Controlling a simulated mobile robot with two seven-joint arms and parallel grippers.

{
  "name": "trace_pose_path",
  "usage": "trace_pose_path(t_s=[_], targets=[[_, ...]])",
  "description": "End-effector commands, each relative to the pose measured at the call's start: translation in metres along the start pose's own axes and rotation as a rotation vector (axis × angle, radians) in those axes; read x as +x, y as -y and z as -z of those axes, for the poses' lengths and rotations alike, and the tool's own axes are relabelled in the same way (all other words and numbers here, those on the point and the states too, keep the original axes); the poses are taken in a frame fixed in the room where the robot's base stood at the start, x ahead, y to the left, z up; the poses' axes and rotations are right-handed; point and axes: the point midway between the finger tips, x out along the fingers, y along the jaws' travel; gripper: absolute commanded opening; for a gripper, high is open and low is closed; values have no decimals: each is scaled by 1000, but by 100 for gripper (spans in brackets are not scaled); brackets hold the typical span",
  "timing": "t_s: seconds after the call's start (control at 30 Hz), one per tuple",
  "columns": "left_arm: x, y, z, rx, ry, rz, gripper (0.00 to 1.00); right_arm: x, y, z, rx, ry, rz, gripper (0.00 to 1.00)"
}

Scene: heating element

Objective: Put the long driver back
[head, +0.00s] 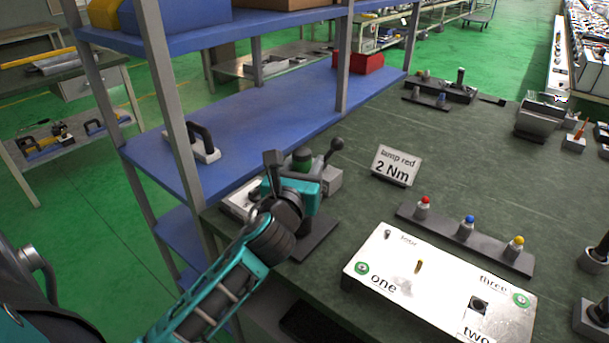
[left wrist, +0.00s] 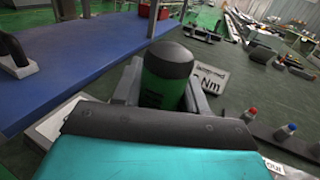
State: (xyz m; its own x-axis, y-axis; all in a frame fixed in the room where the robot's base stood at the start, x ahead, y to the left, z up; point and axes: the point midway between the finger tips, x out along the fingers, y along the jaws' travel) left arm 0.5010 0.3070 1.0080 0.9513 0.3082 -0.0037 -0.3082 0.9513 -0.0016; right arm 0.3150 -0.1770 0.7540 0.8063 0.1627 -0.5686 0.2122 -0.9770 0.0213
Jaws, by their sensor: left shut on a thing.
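The driver has a green handle with a black rounded cap. Its top shows in the head view (head: 302,153) and large in the left wrist view (left wrist: 166,78). My left gripper (head: 300,180) is shut around the handle, which stands roughly upright near the table's left edge. The shaft and tip are hidden behind the gripper, so I cannot tell whether the driver sits in a holder. A dark base plate (head: 318,240) lies below and beside the gripper. My right gripper is not in view.
A sign reading "lamp red 2 Nm" (head: 396,165) stands right of the gripper. A rack (head: 445,236) holds red, blue and yellow lamps. A white panel (head: 440,285) lies in front. A blue shelf (head: 240,140) with metal posts borders the left. The table's middle is clear.

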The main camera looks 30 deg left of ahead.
Motion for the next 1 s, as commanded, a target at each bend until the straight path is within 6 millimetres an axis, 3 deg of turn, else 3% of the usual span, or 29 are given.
trace_pose_path(t_s=[0.1, 0.53, 0.57, 0.8, 1.0], targets=[[0, 0, 12, 0, 3, -1, 0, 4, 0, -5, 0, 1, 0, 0], [0, 0, 16, 0, 4, 1, 0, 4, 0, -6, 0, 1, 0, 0], [0, 0, 16, 0, 1, 0, 45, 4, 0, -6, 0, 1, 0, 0], [0, 0, 16, 0, 1, 0, 67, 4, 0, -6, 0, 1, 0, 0], [0, 0, 16, 1, 1, 0, 67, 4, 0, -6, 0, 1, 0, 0]])
